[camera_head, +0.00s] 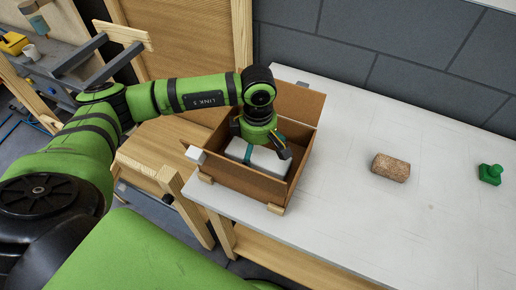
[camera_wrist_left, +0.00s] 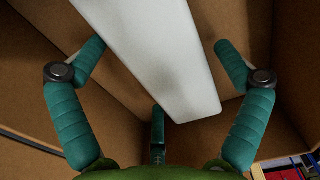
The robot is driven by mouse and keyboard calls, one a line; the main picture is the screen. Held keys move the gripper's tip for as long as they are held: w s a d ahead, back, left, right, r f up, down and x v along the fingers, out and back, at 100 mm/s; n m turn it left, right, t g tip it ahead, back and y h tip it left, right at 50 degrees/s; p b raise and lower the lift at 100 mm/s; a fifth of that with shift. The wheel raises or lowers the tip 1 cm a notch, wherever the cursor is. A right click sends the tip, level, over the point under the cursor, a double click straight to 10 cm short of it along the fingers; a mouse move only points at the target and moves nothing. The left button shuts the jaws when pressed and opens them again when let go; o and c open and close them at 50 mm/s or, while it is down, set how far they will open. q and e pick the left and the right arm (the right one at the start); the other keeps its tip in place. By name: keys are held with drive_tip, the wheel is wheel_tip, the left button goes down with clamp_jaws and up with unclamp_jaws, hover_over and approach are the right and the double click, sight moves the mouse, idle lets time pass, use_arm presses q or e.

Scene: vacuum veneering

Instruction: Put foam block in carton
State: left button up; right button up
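The white foam block (camera_head: 264,161) lies inside the open brown carton (camera_head: 240,181) on the white table. In the left wrist view the block (camera_wrist_left: 160,60) runs tilted between my spread fingers, with the carton's inner wall (camera_wrist_left: 35,90) around it. My left gripper (camera_head: 266,152) reaches down into the carton over the block. Its teal fingers (camera_wrist_left: 158,50) are apart; the right one stands clear of the block, and the left one is close to its edge. Whether the left finger touches cannot be told. My right gripper is in neither view.
A cork-like brown block (camera_head: 390,167) and a green knobbed object (camera_head: 490,174) stand on the table (camera_head: 350,215) right of the carton. The table between is clear. A wooden cabinet and grey wall lie behind.

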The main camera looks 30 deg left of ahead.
sight(258, 150)
use_arm(q)
drive_tip(key=shift+r, duration=0.4)
wheel_tip(258, 150, up, 12)
drive_tip(key=b, duration=0.3)
drive_tip(key=shift+f, duration=0.25)
